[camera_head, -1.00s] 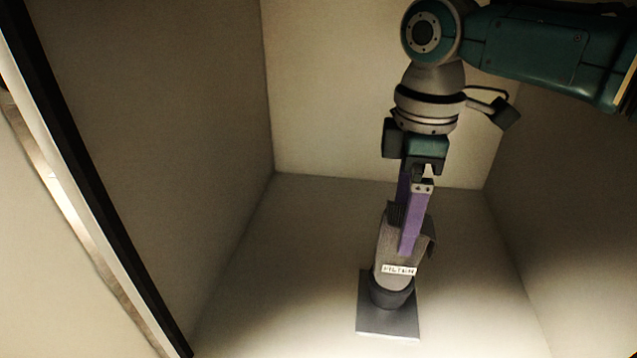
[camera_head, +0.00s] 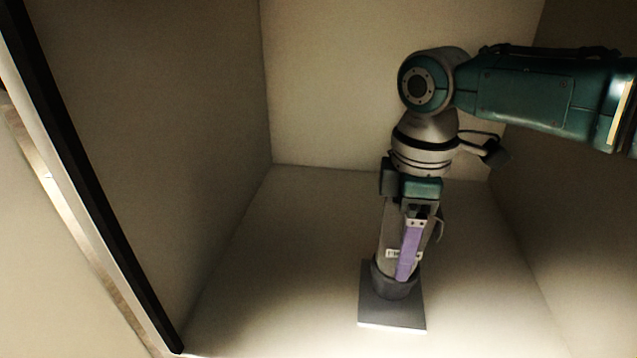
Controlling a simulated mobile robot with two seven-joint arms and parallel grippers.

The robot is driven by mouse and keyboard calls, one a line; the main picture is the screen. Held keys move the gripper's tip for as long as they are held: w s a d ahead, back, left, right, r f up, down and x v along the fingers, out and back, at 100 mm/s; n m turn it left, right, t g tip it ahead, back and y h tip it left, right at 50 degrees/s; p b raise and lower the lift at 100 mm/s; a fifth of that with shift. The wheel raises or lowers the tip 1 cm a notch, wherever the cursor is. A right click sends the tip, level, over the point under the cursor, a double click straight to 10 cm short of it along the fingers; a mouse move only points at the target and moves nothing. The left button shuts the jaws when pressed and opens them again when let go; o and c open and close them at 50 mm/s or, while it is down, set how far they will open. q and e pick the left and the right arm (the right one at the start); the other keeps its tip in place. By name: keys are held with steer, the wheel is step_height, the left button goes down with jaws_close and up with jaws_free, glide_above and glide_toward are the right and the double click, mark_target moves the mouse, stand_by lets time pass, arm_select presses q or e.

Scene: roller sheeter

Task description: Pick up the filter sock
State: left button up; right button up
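The filter sock (camera_head: 388,240) is a grey upright sleeve with a small white label, partly hidden behind my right gripper. Its lower end sits in a dark round collar (camera_head: 396,284) on a flat grey plate (camera_head: 392,314). My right gripper (camera_head: 405,277) points down with its purple fingers along the sock, the near finger in front of it and reaching down to the collar. The far finger is hidden, so I cannot tell whether the fingers are closed on the sock. My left gripper is not in view.
The plate stands on the pale floor of a box-like recess. A left wall (camera_head: 160,130), a back wall (camera_head: 330,85) and a right wall (camera_head: 570,230) enclose it. A dark frame edge (camera_head: 95,190) runs down the left. The floor around the plate is clear.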

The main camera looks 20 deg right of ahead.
jaws_close()
stand_by(0.4)
step_height(320, 180, up, 9)
steer(key=p, duration=0.5)
steer(key=shift+r, duration=0.55)
